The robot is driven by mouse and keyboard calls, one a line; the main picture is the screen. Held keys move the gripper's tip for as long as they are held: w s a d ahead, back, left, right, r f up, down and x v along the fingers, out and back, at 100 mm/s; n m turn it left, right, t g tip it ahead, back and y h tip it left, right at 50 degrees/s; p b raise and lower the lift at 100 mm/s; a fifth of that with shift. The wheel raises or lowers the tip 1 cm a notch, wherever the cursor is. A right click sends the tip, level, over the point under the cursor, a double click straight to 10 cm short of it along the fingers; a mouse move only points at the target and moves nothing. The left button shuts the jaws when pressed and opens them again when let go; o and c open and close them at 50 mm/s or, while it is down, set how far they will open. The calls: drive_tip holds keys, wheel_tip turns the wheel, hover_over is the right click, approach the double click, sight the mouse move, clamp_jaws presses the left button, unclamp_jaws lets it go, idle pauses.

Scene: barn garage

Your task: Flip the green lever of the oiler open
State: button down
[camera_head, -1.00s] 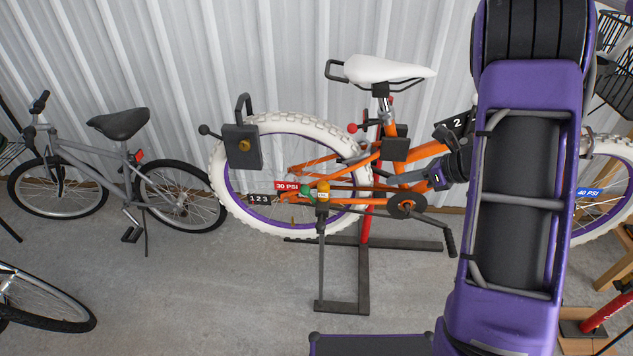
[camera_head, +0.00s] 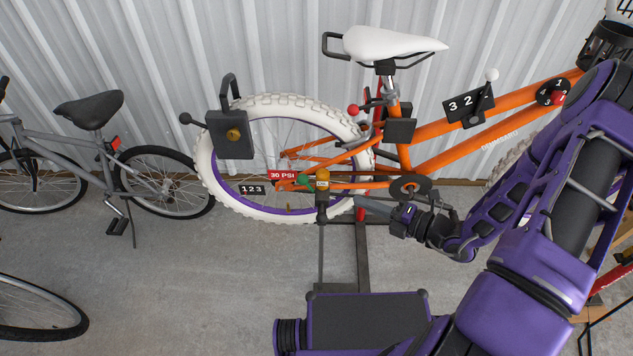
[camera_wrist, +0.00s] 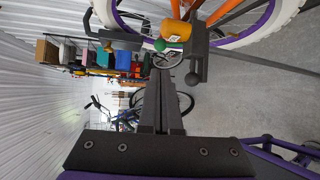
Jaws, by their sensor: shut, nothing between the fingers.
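The oiler (camera_head: 322,181) is a small orange-yellow body on a dark post, beside the lower part of the orange bike's rear wheel. Its green lever (camera_head: 304,181) sticks out to its left in the head view. In the wrist view the oiler (camera_wrist: 175,31) is at the top centre, with the green ball end of the lever (camera_wrist: 160,45) just below and left of it. My gripper (camera_head: 360,203) is to the right of the oiler and slightly lower, its fingers pointing left. In the wrist view my gripper (camera_wrist: 160,86) is shut and empty, with its tips apart from the lever.
The orange bike (camera_head: 440,130) hangs on a repair stand. A dark box with a handle (camera_head: 231,135) is at the white tyre's upper left. A grey bike (camera_head: 95,140) stands left.

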sight(307, 181)
drive_tip(key=b+x, duration=0.2)
drive_tip(key=x, duration=1.2)
drive_tip(key=shift+d+r, duration=0.1)
idle(0.3)
